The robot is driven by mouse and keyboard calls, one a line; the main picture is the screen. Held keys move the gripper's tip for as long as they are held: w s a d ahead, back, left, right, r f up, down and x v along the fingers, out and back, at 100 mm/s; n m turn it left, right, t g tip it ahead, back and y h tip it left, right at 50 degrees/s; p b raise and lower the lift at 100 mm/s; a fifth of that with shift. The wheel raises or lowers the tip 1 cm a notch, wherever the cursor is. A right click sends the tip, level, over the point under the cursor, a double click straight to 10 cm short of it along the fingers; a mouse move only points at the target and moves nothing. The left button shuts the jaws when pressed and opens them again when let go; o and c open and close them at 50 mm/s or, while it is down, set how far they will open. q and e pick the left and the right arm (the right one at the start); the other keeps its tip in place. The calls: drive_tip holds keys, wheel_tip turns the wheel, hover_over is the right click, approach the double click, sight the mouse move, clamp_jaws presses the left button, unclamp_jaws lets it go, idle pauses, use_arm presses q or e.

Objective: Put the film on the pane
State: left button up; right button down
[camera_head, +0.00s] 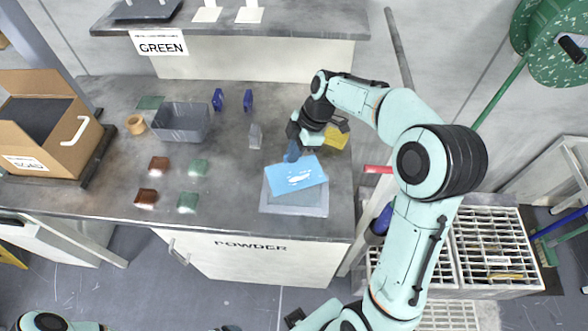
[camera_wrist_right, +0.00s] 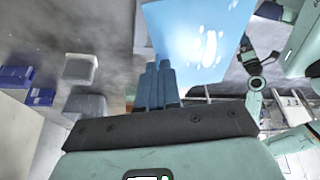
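The film is a light blue sheet with white glossy marks (camera_head: 297,177). It lies over the upper part of the grey pane (camera_head: 293,209) at the table's right front, turned slightly against it. I cannot tell whether the two touch. My right gripper (camera_head: 292,154) is at the film's far edge, with its blue fingers close together and apparently pinching that edge. In the right wrist view the fingers (camera_wrist_right: 160,72) meet the lower left edge of the film (camera_wrist_right: 200,35). My left gripper is out of view; only part of that arm shows at the bottom left.
A grey bin (camera_head: 181,123), a cardboard box (camera_head: 45,125), brown and green squares (camera_head: 159,165), blue items (camera_head: 248,100) and a grey block (camera_head: 255,136) stand on the table. A yellow object (camera_head: 336,137) is beside my right wrist. The table's front middle (camera_head: 235,205) is clear.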

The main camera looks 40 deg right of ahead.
sight(294, 168)
wheel_tip(294, 168, down, 8)
drive_tip(key=shift+r, duration=0.25)
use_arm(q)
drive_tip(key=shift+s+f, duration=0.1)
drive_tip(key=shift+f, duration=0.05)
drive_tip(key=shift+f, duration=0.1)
use_arm(e)
drive_tip(key=shift+f+b, duration=0.55)
drive_tip(key=shift+b, duration=0.1)
drive_tip(key=c, duration=1.3)
unclamp_jaws()
drive_tip(key=shift+r, duration=0.1)
drive_tip(key=shift+c, duration=0.2)
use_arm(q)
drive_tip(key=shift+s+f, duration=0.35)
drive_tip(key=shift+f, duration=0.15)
